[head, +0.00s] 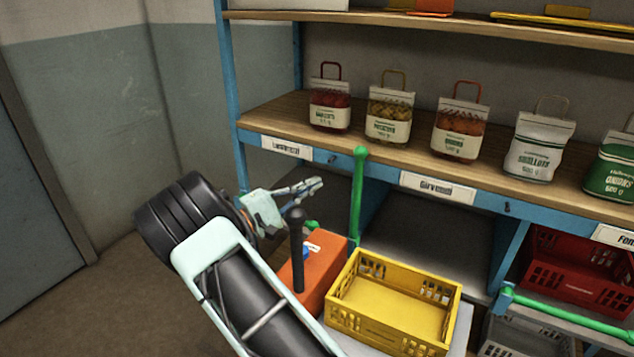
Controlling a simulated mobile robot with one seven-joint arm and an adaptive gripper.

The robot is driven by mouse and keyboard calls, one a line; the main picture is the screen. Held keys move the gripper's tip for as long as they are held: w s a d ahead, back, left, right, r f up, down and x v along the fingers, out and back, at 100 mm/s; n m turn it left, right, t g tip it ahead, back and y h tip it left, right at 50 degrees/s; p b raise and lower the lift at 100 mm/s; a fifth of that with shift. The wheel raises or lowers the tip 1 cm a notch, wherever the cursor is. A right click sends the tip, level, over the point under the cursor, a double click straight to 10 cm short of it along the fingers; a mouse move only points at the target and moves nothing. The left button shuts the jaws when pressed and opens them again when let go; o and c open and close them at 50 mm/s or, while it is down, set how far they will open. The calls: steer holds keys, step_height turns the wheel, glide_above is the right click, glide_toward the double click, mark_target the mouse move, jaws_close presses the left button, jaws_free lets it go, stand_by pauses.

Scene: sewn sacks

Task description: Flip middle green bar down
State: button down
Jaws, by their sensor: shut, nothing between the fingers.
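A green bar (356,198) with a round knob on top stands upright in front of the blue shelf frame, near the middle of the picture. Its lower end goes down behind the yellow crate's left corner. Another green bar (570,314) lies nearly level at the lower right, before the red crate. A small green piece also shows just beyond my gripper, mostly hidden. My gripper (315,187) is shut and empty. It points right, left of the upright bar, with a visible gap between them in this view.
A yellow crate (395,331) and an orange box (327,255) stand in front of the shelf, by a black post (297,250). Bagged goods line the wooden shelf (275,117) above. A red crate (575,270) sits at right. Bare floor lies left.

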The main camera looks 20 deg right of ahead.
steer(key=w+a, duration=0.1)
steer(key=w+a+f+n+b, duration=0.1)
steer(key=shift+w+a+n+t, duration=0.2)
steer(key=shift+a+n+t, duration=0.1)
steer(key=shift+t, duration=0.1)
steer(key=shift+d, duration=0.1)
steer(key=s+x, duration=0.1)
steer(key=x, duration=0.3)
steer(key=r+x, duration=0.1)
steer(key=x, duration=0.3)
steer(key=s+x, duration=0.1)
steer(key=x, duration=0.3)
steer(key=shift+s+d+r, duration=0.2)
steer(key=shift+d+r, duration=0.15)
steer(key=shift+d, duration=0.3)
